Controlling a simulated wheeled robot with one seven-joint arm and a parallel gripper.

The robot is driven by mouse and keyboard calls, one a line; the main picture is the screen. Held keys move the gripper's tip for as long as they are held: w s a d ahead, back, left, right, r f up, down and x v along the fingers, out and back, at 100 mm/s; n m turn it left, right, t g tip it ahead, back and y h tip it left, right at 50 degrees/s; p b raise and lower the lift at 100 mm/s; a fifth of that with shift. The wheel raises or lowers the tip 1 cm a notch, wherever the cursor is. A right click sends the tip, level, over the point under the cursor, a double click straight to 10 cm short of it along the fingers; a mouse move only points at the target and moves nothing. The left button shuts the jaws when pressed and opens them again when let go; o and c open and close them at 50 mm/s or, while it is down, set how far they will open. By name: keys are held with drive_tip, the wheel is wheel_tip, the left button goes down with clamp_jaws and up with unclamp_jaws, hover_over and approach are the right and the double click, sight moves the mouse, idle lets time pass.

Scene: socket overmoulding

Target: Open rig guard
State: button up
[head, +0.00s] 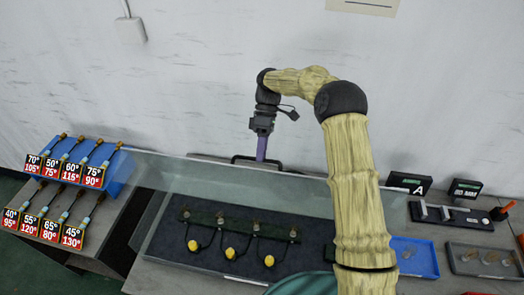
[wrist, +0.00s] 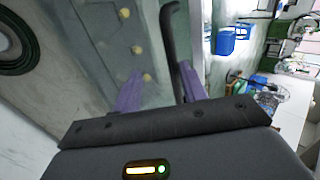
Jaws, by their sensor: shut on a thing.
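The rig guard (head: 300,187) is a clear panel that runs along the back of the rig in the head view. A black bar handle (head: 236,158) stands at its far edge, and it also shows in the wrist view (wrist: 171,42). My gripper (head: 261,158) reaches down from above with its purple fingers at the handle. In the wrist view my gripper (wrist: 160,90) has one finger on each side of the bar and is shut on it. The rig's dark bed (head: 175,250) holds a row of yellow-tipped parts (head: 230,253). I cannot tell the guard's exact tilt.
A blue rack (head: 118,172) with temperature-labelled tools stands at the left. At the right are a blue tray (head: 415,258), a grey tray (head: 485,262), a black fixture (head: 450,215) and small black signs (head: 409,183). A wall rises close behind the rig.

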drive_tip(key=shift+w, duration=0.2)
idle(0.3)
drive_tip(key=b+v, duration=0.1)
drive_tip(key=v, duration=0.6)
drive_tip(key=shift+r, duration=0.25)
idle(1.1)
drive_tip(key=shift+d, duration=0.1)
idle(0.6)
